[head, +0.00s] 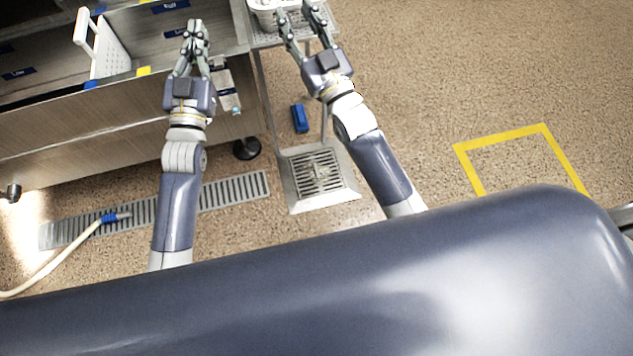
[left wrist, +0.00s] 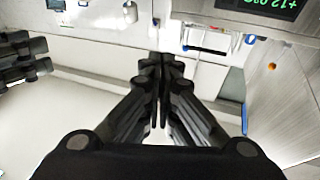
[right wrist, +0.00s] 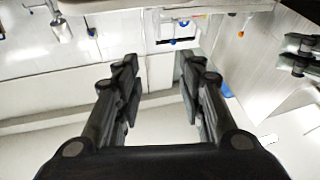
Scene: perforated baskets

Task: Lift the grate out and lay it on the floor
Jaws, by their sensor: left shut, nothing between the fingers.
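A square slotted grate (head: 317,171) sits in a metal drain frame (head: 338,200) in the floor, in the middle of the head view. Its lower right side lies close to my right arm. My left gripper (head: 196,28) is shut and empty, up by the steel counter; its fingers also meet in the left wrist view (left wrist: 160,65). My right gripper (head: 297,12) is open, near a small perforated stand, and its fingers stand apart in the right wrist view (right wrist: 157,90). Both grippers are well away from the grate. Neither wrist view shows the grate.
A long slotted drain channel (head: 226,192) runs left of the grate, with a hose (head: 46,268) across it. A blue object (head: 299,118) lies on the floor above the grate. A yellow outlined square (head: 500,134) marks clear floor at right. A white perforated panel (head: 110,55) stands on the counter.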

